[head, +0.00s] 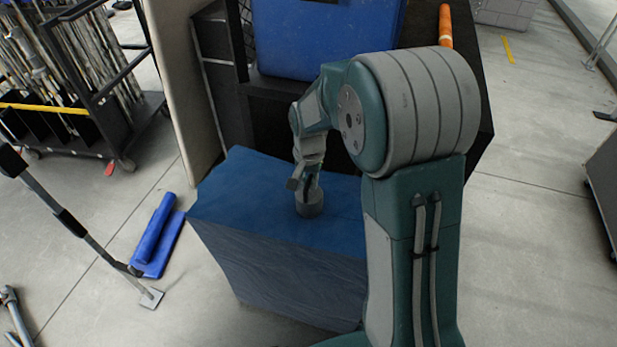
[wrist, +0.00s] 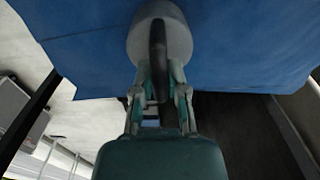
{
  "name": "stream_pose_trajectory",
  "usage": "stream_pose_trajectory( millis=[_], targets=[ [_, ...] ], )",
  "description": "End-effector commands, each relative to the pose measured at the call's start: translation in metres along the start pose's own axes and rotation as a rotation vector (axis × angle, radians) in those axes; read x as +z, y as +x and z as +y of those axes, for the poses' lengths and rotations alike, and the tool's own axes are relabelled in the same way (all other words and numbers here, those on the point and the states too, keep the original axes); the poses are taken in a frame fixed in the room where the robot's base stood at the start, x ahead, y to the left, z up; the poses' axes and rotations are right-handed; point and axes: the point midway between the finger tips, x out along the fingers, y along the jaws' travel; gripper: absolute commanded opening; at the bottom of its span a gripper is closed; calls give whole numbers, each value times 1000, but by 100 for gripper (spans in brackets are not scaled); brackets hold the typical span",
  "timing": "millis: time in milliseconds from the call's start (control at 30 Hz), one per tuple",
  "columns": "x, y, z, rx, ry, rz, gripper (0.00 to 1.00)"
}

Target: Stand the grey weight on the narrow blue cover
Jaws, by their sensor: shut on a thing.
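The grey weight (head: 310,205) is a short round piece, upright at the top of the blue cover (head: 250,205). In the wrist view the weight (wrist: 178,40) shows a dark handle across its top, over the blue surface (wrist: 245,45). My gripper (head: 311,187) is above the weight, and its fingers (wrist: 158,85) are closed on the handle. The weight appears to touch the cover, but I cannot tell for sure whether it rests on it. My arm hides the right part of the cover.
A bright blue bin (head: 325,40) stands on a dark cart behind the cover. An orange roll (head: 445,25) lies at the back right. A rack of poles (head: 75,75) stands at the left. Blue pieces (head: 158,235) lie on the floor.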

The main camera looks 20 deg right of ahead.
Motion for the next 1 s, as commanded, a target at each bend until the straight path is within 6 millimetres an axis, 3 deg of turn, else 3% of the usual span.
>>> stream_pose_trajectory(
  millis=[33, 100, 133, 567, 667, 1000],
  targets=[
    [-1, -2, -1, -3, 0, 4, 0],
    [0, 0, 0, 0, 0, -1, 40],
    [0, 0, 0, 0, 0, -1, 53],
    [0, -4, 0, 0, 0, 0, 53],
    [-1, -17, -1, -2, 0, 2, 53],
    [-1, -87, -1, -2, 0, 3, 53]
  ],
)
